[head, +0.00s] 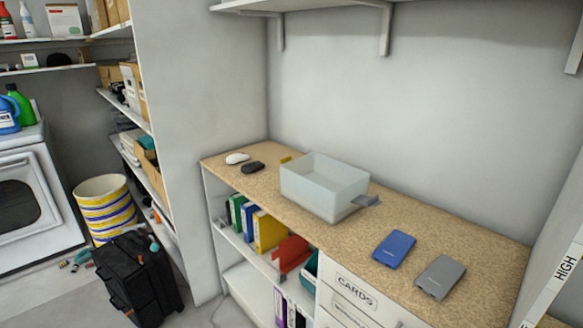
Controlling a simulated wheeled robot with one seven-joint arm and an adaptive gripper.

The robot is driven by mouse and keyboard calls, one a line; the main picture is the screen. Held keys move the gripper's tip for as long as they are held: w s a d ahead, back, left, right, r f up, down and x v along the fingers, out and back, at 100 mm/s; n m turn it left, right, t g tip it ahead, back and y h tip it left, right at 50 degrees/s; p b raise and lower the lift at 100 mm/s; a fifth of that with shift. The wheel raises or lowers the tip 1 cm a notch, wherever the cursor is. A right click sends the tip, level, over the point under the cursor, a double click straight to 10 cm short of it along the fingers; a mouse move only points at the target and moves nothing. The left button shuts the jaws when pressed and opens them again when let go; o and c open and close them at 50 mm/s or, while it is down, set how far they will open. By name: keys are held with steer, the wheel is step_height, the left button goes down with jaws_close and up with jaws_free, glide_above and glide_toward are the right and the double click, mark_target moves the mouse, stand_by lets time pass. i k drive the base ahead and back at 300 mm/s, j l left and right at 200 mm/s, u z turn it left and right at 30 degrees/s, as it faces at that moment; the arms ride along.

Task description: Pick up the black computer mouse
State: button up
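A small black object that looks like the black computer mouse (253,168) lies on the speckled tan countertop (400,215), near its left end. A white mouse (237,158) lies just behind it and to its left, close by. The black mouse is in plain sight with nothing on top of it. My gripper does not show in the head view, so its place and opening cannot be seen.
A translucent bin (322,190) stands right of the mouse, with a small grey item (366,201) beside it. A blue device (394,250) and a grey device (440,278) lie further right. A wall shelf (330,3) hangs above. A black suitcase (138,275) stands on the floor.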

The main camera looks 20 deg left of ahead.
mark_target(251, 166)
steer(key=u, duration=1.05)
steer(key=z, duration=0.4)
steer(key=i+j+z, duration=0.2)
steer(key=z, duration=0.15)
steer(key=i+j+z, duration=0.15)
steer(key=j+z, duration=0.2)
steer(key=i+j+z, duration=0.1)
steer(key=j+z, duration=0.25)
steer(key=i+j+z, duration=0.15)
steer(key=j, duration=0.7)
steer(key=i+j+z, duration=0.15)
steer(key=j, duration=0.75)
steer(key=i+j+z, duration=0.2)
steer(key=j, duration=1.75)
